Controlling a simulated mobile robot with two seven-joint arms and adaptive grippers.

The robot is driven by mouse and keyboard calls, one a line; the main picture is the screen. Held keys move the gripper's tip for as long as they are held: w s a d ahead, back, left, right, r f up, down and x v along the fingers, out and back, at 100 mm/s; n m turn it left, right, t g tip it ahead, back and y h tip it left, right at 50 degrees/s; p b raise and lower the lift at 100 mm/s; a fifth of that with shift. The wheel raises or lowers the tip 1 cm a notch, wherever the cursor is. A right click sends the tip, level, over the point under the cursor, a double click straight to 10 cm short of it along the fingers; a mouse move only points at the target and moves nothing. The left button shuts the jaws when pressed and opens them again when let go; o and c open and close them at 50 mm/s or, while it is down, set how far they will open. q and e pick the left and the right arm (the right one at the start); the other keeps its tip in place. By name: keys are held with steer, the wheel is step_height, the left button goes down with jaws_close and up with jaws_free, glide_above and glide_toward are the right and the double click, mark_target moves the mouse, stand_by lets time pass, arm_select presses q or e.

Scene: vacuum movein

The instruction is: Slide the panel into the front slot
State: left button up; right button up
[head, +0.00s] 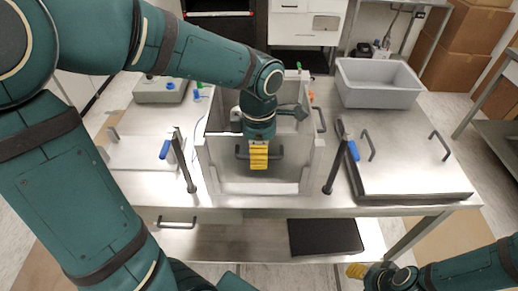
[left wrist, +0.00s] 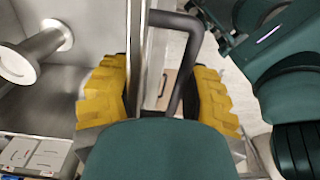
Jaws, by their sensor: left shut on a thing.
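The panel (head: 228,172) stands upright at the near side of the grey open-topped box (head: 208,165). Its dark bar handle (head: 241,153) faces me. My left gripper (head: 258,160) points down, with its yellow fingers at the handle's middle. In the left wrist view the left gripper (left wrist: 165,98) has a finger on either side of the dark handle (left wrist: 187,62) and the panel's thin edge (left wrist: 138,60); it is shut on the panel. How deep the panel sits in the front slot is hidden. My right gripper (head: 357,271) is low at the bottom right, partly visible.
Black posts with blue handles stand left (head: 183,160) and right (head: 340,165) of the box's front. A metal plate with two handles (head: 415,165) lies to the right. A grey bin (head: 378,95) stands behind it. A pale plate (head: 140,153) lies left.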

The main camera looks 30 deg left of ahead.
arm_select(q)
steer(key=shift+f+b, duration=1.25)
steer(key=shift+f, duration=0.25)
steer(key=shift+f, duration=0.25)
stand_by(0.4)
steer(key=o, duration=1.7)
steer(key=shift+c, duration=0.2)
steer(key=shift+r, duration=0.1)
step_height(320, 180, up, 16)
steer(key=p, duration=1.1)
steer(key=shift+p, duration=0.4)
